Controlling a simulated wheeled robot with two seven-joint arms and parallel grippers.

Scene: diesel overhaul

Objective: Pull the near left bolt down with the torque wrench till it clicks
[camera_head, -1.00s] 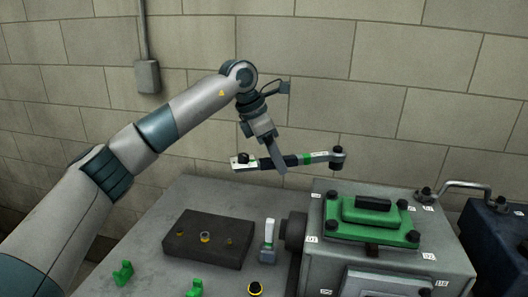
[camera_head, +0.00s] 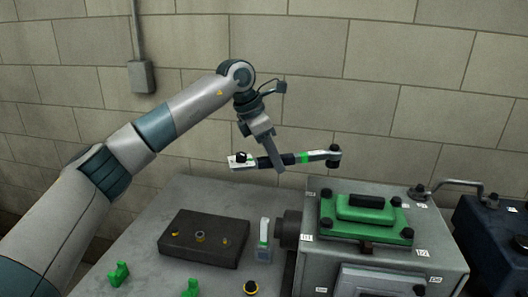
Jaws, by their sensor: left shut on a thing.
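My left gripper (camera_head: 274,160) is shut on the torque wrench (camera_head: 306,157), around its dark grip. The wrench is held level in the air, behind and above the engine block (camera_head: 303,262). Its head with a black socket (camera_head: 333,157) points right and its other end points left. The green cover (camera_head: 365,228) on the block has dark bolts at its corners. The near left bolt (camera_head: 325,223) sits at the cover's near left corner, with the wrench apart from it. My right gripper is not in view.
A dark block (camera_head: 204,254) with small brass-coloured pieces lies on the grey bench (camera_head: 200,192). Green parts (camera_head: 118,274), a small upright tool (camera_head: 264,240) and a yellow-ringed part (camera_head: 251,287) are near it. A metal pipe (camera_head: 458,183) runs to a dark blue unit at right.

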